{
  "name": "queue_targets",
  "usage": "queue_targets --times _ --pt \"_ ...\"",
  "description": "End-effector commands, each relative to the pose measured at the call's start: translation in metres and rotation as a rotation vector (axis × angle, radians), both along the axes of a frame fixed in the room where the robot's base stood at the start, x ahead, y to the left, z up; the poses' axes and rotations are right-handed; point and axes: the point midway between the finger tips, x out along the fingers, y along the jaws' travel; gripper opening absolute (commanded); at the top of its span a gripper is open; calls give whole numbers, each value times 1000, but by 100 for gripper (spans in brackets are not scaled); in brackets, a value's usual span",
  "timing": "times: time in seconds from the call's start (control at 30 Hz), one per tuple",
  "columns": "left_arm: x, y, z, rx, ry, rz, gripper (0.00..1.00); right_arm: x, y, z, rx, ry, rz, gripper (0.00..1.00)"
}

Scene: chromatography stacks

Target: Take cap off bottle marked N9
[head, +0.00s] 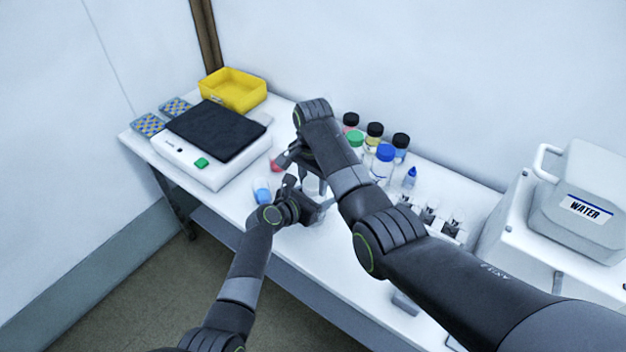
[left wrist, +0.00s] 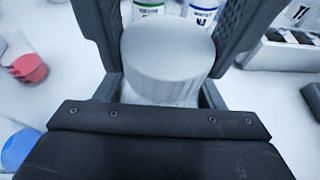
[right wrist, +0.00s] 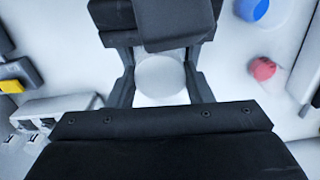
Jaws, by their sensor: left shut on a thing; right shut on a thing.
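A bottle with a broad, ridged white cap (left wrist: 167,50) stands between my two grippers at the table's front; no N9 mark shows. In the left wrist view my left gripper (left wrist: 168,62) has its fingers on both sides of the bottle, shut on it. In the right wrist view the round white cap top (right wrist: 161,76) sits between the fingers of my right gripper (right wrist: 161,88), which is shut on it. My left gripper's dark body (right wrist: 175,22) is close opposite. In the head view the arms mostly hide the bottle.
Bottles with coloured caps, such as a blue-capped one (head: 384,165), stand behind. A blue cap (head: 262,188) and a red cap (right wrist: 262,68) lie nearby. Left are a black-topped device (head: 215,130) and a yellow bin (head: 233,90). A WATER container (head: 585,205) stands right.

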Motion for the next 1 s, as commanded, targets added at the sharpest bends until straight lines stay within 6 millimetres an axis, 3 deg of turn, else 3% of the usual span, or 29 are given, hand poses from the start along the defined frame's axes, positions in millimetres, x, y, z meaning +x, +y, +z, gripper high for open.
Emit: queue_targets --times 0.33,0.73,0.77,0.9,1.0 --pt "2 3 0 2 -3 7 0 -2 -2 -1 -4 12 465 19" --pt "2 4 0 4 -4 8 0 -1 -4 -1 -6 12 528 19" --pt "2 4 0 4 -4 8 0 -1 -4 -1 -7 12 528 47" --pt "2 4 0 3 -4 8 0 -1 -3 -1 -6 10 527 66" --pt "2 3 0 3 -4 6 0 -1 -2 -1 -4 9 528 68"
